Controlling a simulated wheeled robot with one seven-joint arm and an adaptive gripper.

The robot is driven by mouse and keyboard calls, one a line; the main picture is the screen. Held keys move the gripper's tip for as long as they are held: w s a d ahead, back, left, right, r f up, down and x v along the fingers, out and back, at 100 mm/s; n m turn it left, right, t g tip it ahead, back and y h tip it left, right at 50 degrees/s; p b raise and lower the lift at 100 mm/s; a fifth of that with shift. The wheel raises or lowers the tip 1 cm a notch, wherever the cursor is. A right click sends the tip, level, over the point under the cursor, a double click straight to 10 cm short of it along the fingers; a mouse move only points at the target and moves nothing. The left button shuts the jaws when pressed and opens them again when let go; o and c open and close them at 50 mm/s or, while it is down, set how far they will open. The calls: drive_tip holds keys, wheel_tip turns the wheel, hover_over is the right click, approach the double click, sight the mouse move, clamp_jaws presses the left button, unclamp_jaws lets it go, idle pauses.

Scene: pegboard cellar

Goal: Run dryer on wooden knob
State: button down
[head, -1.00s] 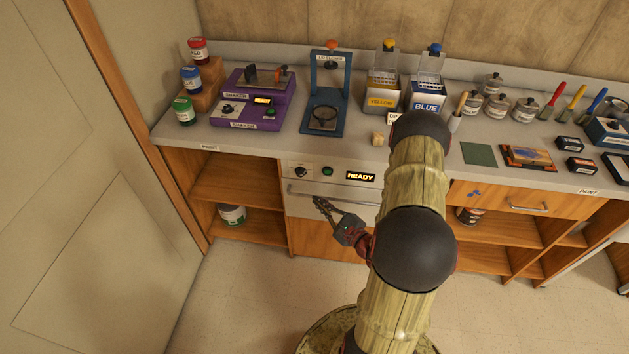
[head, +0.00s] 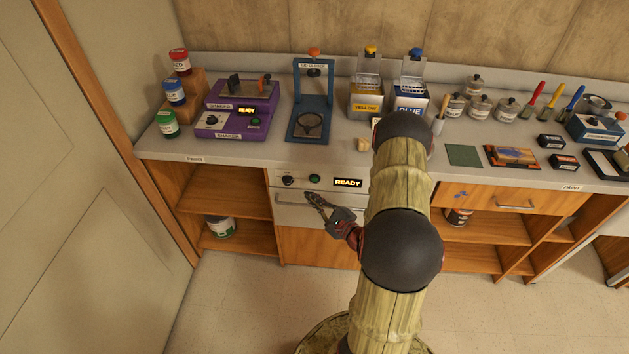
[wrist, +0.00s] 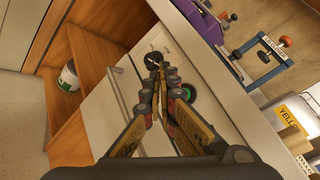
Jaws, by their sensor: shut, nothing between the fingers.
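The dryer is built in under the counter. Its front panel (head: 330,182) has a black dial (head: 288,181), a green button (head: 314,180) and a lit display (head: 347,183) reading READY. A drawer front with a bar handle (head: 287,204) is closed below. My gripper (head: 309,197) is shut and empty, just in front of the panel below the green button. In the wrist view the fingertips (wrist: 156,64) overlap the black dial, and the green button (wrist: 189,91) shows right beside the fingers. A small pale wooden piece (head: 362,145), likely the wooden knob, sits on the counter above the display, partly beside my arm.
On the counter (head: 250,152) stand a purple shaker (head: 237,105), a blue lid closer (head: 312,100), yellow (head: 366,98) and blue (head: 411,98) boxes and paint jars. An open shelf (head: 225,190) lies left of the dryer. The floor in front is clear.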

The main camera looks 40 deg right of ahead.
drive_tip(key=shift+w+d+b, duration=0.35)
drive_tip(key=shift+w+d, duration=1.15)
drive_tip(key=shift+d, duration=0.25)
drive_tip(key=shift+d, duration=0.1)
drive_tip(key=shift+w+d, duration=0.25)
drive_tip(key=shift+w+d+b, duration=0.3)
drive_tip(key=shift+d+b, duration=0.05)
idle(1.1)
drive_tip(key=shift+s+a, duration=0.1)
drive_tip(key=shift+a, duration=0.05)
drive_tip(key=shift+s+a, duration=0.45)
drive_tip(key=shift+a, duration=0.1)
idle(0.3)
drive_tip(key=s+a, duration=0.3)
drive_tip(key=shift+s+a, duration=0.15)
drive_tip(key=shift+a, duration=0.25)
